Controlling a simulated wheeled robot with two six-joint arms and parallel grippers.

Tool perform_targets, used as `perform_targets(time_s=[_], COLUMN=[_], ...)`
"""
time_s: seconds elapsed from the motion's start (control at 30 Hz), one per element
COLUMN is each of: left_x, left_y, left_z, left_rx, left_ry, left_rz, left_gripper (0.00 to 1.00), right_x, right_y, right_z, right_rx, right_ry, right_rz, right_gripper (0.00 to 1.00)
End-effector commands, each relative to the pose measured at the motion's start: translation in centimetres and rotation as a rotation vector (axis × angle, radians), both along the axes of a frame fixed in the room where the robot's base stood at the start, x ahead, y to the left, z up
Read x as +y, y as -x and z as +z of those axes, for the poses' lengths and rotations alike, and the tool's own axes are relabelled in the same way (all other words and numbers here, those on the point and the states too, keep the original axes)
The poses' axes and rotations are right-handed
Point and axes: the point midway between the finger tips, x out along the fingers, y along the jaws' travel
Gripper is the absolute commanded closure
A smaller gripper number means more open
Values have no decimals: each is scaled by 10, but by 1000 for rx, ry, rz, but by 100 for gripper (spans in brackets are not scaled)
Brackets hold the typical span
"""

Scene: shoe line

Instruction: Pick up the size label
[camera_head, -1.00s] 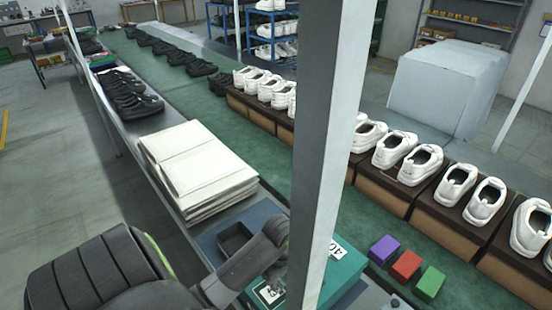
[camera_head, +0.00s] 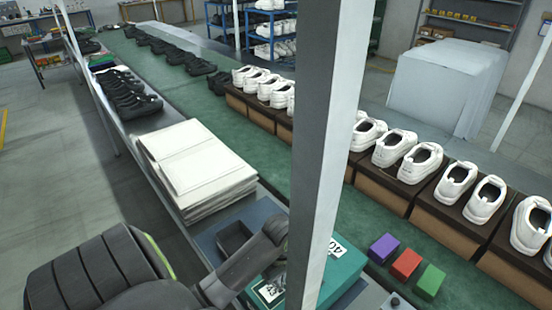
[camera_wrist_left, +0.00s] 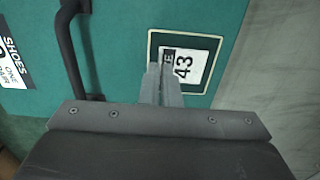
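The size label (camera_wrist_left: 190,67) is a small white card marked 43 with a black strip. In the left wrist view it lies within a pale-edged dark frame on a green surface. My left gripper (camera_wrist_left: 161,70) has its two narrow grey fingers close together over the card's left edge, hiding part of it. I cannot tell whether the card is between them. In the head view, a white 43 label (camera_head: 270,292) shows on a green box (camera_head: 345,272) beside my left arm. The left fingertips are hidden there, and my right gripper is not in view.
A dark curved handle (camera_wrist_left: 78,50) and a SHOES label (camera_wrist_left: 14,62) are left of the fingers. A grey post (camera_head: 330,130) blocks part of the head view. Stacked white sheets (camera_head: 200,170), a dark tray (camera_head: 234,238) and coloured blocks (camera_head: 405,263) are nearby.

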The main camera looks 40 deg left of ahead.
Motion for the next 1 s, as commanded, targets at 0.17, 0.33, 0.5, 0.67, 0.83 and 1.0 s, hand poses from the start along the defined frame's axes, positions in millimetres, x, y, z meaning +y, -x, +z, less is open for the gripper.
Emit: perform_targets(time_s=[0.17,0.33,0.5,0.67,0.83,1.0], left_x=[0,1,0,0,0,0], left_y=[0,-1,0,0,0,0], left_z=[5,24,52,75,94,101], left_rx=[-2,-4,-1,0,0,0], left_ry=[0,-2,0,0,1,1], left_rz=[0,-2,0,1,1,1], left_gripper=[100,100,100,100,100,100], right_x=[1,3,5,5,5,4], right_y=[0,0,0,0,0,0], right_z=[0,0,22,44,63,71], right_rx=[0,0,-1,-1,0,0], right_ry=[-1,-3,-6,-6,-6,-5], right_rz=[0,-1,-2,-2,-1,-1], right_gripper=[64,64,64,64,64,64])
